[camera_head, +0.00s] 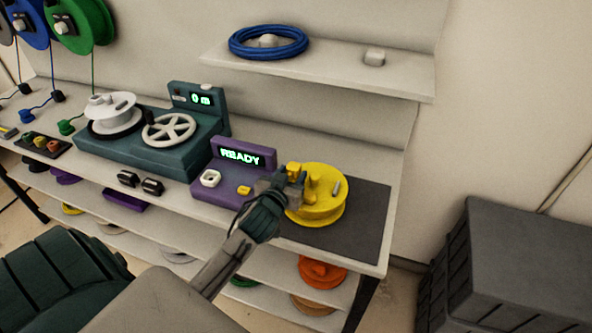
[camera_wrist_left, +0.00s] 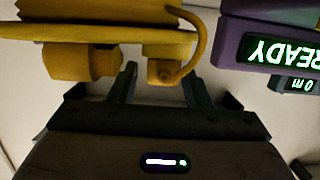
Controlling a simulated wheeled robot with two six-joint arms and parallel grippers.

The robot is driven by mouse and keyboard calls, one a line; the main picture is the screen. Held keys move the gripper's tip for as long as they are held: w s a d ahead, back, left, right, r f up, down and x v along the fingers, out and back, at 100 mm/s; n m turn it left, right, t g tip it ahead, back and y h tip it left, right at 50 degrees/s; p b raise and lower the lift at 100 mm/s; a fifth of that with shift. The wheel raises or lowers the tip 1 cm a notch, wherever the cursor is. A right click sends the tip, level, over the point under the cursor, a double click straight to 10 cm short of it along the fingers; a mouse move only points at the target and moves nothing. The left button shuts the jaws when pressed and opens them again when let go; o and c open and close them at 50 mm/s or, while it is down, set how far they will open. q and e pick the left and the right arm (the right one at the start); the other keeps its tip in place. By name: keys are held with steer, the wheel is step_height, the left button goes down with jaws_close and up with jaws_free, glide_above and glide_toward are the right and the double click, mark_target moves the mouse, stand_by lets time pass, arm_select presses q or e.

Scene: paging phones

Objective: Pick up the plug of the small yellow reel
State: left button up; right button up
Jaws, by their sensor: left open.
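The small yellow reel (camera_head: 318,208) lies flat on a dark mat at the right end of the bench. Its plug, a small yellow block (camera_wrist_left: 163,70) with a curved yellow cord, shows in the left wrist view beside a bigger yellow block (camera_wrist_left: 80,61). My left gripper (camera_head: 282,180) is at the reel's left side. In the left wrist view my left gripper (camera_wrist_left: 158,78) is open, with one finger on each side of the plug. I cannot tell whether the fingers touch it. My right gripper is not in view.
A purple device reading READY (camera_head: 232,172) stands close left of the gripper. A teal winding machine (camera_head: 150,145) is further left. The dark mat (camera_head: 362,225) is bare right of the reel. A shelf (camera_head: 335,75) with a blue coil (camera_head: 268,42) is above.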

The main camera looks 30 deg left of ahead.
mark_target(296, 165)
arm_select(q)
steer(key=p+x, duration=0.1)
steer(key=x, duration=0.4)
steer(key=shift+s+a+r+p, duration=0.1)
steer(key=shift+a+p, duration=0.05)
steer(key=shift+p, duration=0.15)
steer(key=shift+r, duration=0.1)
steer(key=c, duration=0.8)
